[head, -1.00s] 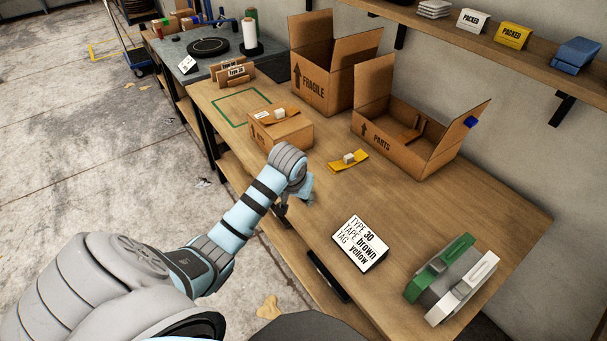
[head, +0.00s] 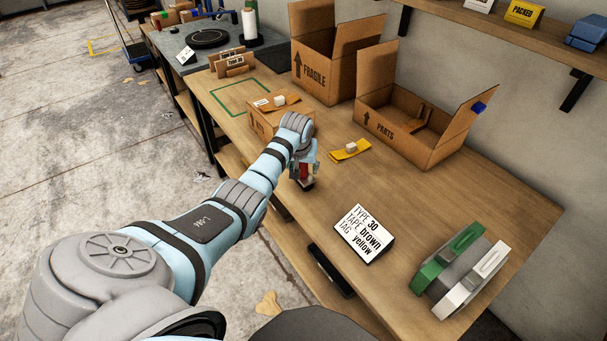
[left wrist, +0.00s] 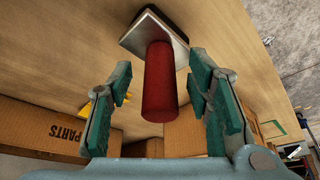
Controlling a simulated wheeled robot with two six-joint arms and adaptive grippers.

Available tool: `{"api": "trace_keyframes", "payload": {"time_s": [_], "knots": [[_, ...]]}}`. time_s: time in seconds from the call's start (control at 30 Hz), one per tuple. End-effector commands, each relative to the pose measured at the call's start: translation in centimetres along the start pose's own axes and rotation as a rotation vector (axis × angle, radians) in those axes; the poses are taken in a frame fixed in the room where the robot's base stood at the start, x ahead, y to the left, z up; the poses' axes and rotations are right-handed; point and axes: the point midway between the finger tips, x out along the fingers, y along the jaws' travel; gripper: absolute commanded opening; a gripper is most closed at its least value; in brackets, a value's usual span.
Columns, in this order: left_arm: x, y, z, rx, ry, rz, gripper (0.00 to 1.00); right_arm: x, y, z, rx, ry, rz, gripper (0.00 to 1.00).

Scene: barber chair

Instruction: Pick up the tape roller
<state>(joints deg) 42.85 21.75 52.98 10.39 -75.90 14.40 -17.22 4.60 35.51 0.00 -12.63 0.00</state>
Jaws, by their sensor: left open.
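The tape roller, as I take it, has a red cylindrical handle (head: 304,171) and a flat dark base, and stands upright near the table's front edge. In the left wrist view its red handle (left wrist: 159,85) lies between my fingers, with the pale, dark-edged base beyond it. My left gripper (left wrist: 160,68) is open, a finger on each side of the handle with gaps showing. In the head view the left gripper (head: 308,160) partly hides the roller. My right gripper is not in view.
A yellow tag with a white block (head: 350,150) lies to the right. A sign card (head: 364,234), a green and white pair of items (head: 461,271) and the open PARTS box (head: 420,140) share the wooden table.

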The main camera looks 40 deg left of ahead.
Motion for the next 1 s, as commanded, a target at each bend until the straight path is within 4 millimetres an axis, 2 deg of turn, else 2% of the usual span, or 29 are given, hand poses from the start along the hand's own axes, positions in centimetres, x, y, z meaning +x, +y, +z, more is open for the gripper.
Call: {"api": "trace_keyframes", "payload": {"time_s": [0.17,0.27,0.47,0.8,0.93,1.0], "knots": [[0.0,0.0,-0.1,0.000,0.001,0.000,0.46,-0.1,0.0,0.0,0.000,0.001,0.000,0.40],[0.0,0.0,-0.1,0.000,0.001,0.000,0.33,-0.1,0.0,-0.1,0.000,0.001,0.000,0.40],[-0.1,0.0,-0.1,0.000,0.001,0.000,0.01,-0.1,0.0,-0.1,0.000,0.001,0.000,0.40],[-0.4,0.0,-0.3,0.000,0.003,0.001,0.00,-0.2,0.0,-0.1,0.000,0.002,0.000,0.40],[-1.9,0.0,-1.0,0.000,0.005,0.001,0.00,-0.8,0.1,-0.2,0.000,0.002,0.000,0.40],[-3.4,0.0,-1.6,0.000,0.006,0.001,0.00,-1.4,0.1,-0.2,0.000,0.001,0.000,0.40]]}}
